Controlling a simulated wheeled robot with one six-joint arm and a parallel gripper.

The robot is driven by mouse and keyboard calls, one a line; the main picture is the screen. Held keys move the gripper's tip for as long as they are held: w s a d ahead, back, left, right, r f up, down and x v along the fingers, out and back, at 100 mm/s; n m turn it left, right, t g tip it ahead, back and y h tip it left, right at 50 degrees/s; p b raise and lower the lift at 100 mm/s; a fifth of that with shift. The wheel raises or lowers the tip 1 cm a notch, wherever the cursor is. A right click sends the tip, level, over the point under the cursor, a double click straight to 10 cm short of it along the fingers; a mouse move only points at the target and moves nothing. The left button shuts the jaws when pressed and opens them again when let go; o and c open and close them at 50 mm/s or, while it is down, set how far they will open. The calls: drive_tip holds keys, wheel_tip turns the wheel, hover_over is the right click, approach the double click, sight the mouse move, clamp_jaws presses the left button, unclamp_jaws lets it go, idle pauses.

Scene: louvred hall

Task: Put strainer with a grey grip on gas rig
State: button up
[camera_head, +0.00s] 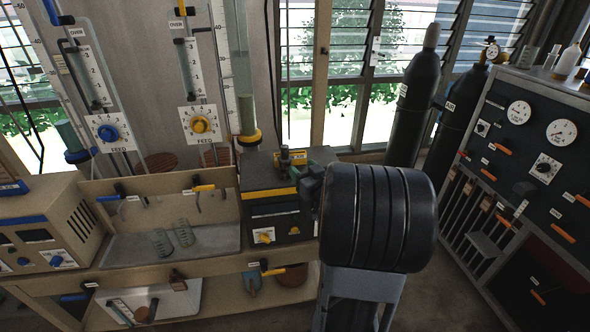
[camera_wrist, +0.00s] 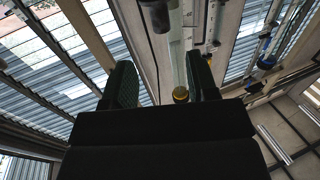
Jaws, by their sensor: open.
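I cannot pick out a strainer with a grey grip in either view. Two small ribbed grey-green pieces (camera_head: 172,237) sit in the grey tray (camera_head: 120,250) on the bench, too small to name surely. Which thing is the gas rig is unclear; a dark panel with round gauges (camera_head: 519,112) stands at the right, beside dark gas cylinders (camera_head: 412,95). My gripper (camera_wrist: 161,85) is open in the wrist view, its two dark fingers apart with nothing seen between them. My large dark arm link hides part of the bench's right end in the head view.
A beige box with dials (camera_head: 45,235) stands at the bench's left. Glass tubes with blue (camera_head: 108,132) and yellow (camera_head: 200,125) feed knobs rise behind. A lower shelf (camera_head: 215,300) holds more items. Floor shows between my arm and the panel.

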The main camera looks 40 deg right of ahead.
drive_tip(key=s+a+f+g+y, duration=0.1)
drive_tip(key=s+a+g, duration=0.5)
drive_tip(key=a, duration=0.5)
drive_tip(key=s+a+f+n+g+y, duration=0.1)
drive_tip(key=s+a+f+g, duration=0.1)
drive_tip(key=s+a+g, duration=0.5)
drive_tip(key=a, duration=0.5)
drive_tip(key=shift+s+n, duration=0.2)
drive_tip(key=shift+n, duration=0.1)
drive_tip(key=shift+s+a+f+g+y, duration=0.15)
drive_tip(key=shift+s+g+y, duration=0.15)
drive_tip(key=shift+c, duration=0.3)
drive_tip(key=shift+s+a, duration=0.1)
drive_tip(key=shift+c, duration=0.7)
drive_tip(key=shift+a, duration=0.15)
